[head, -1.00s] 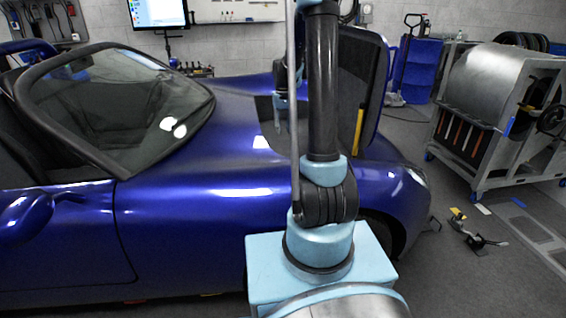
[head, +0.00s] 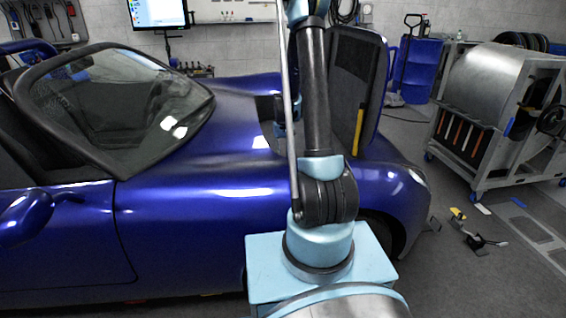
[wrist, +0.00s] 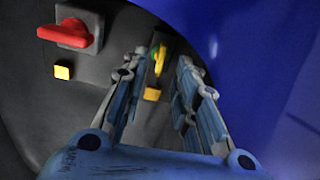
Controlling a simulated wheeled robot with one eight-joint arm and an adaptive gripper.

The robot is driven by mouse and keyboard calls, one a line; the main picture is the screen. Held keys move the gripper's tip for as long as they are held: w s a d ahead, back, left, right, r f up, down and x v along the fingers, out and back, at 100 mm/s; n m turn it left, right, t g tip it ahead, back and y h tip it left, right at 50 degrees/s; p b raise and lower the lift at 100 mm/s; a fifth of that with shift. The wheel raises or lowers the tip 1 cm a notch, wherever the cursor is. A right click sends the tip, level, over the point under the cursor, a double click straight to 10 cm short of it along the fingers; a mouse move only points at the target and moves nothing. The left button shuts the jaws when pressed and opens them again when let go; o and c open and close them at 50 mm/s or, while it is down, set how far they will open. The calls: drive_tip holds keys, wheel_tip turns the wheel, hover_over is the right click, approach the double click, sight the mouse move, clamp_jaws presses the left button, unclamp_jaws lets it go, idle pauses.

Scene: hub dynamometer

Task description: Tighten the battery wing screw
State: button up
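In the wrist view a small upright yellow wing screw (wrist: 158,62) with a greenish edge sits on a dark grey surface. My gripper (wrist: 164,54) is open, its two blue fingers pointing at the wing screw, one on each side. The wing screw appears between the fingertips, with visible gaps; whether a finger touches it I cannot tell. A red switch handle (wrist: 66,34) on a grey plate is to the left. In the head view my arm reaches over the blue car (head: 215,160), and the gripper and wing screw are not visible there.
Yellow square tabs lie below the red handle (wrist: 62,72) and below the wing screw (wrist: 152,94). Blue bodywork (wrist: 265,60) closes in on the right of my gripper. The raised panel (head: 350,85) stands beside my arm. A metal dynamometer cart (head: 490,110) is farther right.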

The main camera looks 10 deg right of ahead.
drive_tip(key=shift+f, duration=2)
clamp_jaws()
